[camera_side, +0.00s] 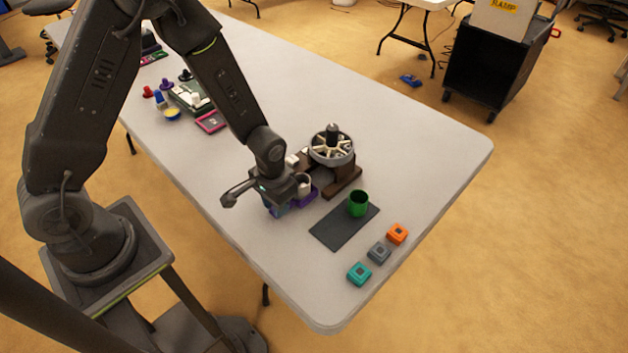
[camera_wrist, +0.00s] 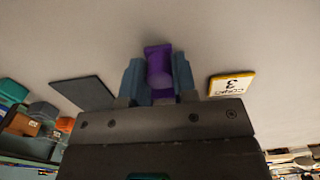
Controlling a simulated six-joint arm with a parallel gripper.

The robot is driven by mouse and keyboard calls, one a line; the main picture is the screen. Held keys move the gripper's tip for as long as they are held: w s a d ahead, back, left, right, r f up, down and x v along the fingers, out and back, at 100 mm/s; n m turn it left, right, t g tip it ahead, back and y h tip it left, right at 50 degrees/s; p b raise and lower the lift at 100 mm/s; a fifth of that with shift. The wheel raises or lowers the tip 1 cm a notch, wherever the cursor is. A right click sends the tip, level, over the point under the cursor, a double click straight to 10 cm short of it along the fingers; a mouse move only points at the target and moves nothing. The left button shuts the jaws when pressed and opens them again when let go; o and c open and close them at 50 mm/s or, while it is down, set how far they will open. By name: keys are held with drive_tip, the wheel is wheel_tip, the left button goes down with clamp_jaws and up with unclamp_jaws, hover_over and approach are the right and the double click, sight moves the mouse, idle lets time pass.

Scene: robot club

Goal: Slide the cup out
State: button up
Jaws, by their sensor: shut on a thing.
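My gripper (camera_side: 278,207) is low over the table, left of the wheel stand. In the wrist view its two blue-grey fingers (camera_wrist: 158,65) are shut on a purple thing (camera_wrist: 158,60); I cannot tell for sure that it is a cup. In the side view a purple piece (camera_side: 311,194) shows just right of my gripper, with a pale cup-like thing (camera_side: 304,183) at it, partly hidden by my wrist. A green cup (camera_side: 358,203) stands upright on a dark mat (camera_side: 334,231), apart from my gripper. The mat also shows in the wrist view (camera_wrist: 84,93).
A spoked wheel (camera_side: 332,147) on a brown stand (camera_side: 343,179) is close behind my gripper. Teal (camera_side: 359,273), grey (camera_side: 379,252) and orange (camera_side: 397,233) blocks line the near right edge. A numbered card (camera_wrist: 232,84) lies beside my fingers. The table's far right is clear.

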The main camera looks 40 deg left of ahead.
drive_tip(key=o, duration=0.5)
drive_tip(key=shift+r, duration=3)
drive_tip(key=shift+r, duration=0.15)
wheel_tip(320, 180, up, 13)
drive_tip(key=s+a+t, duration=0.1)
drive_tip(key=s+t, duration=0.1)
drive_tip(key=s+a+r+t, duration=0.1)
drive_tip(key=s+r+t, duration=0.2)
drive_tip(key=s+r, duration=0.7)
drive_tip(key=shift+s+a+r+t, duration=0.3)
drive_tip(key=shift+r, duration=0.3)
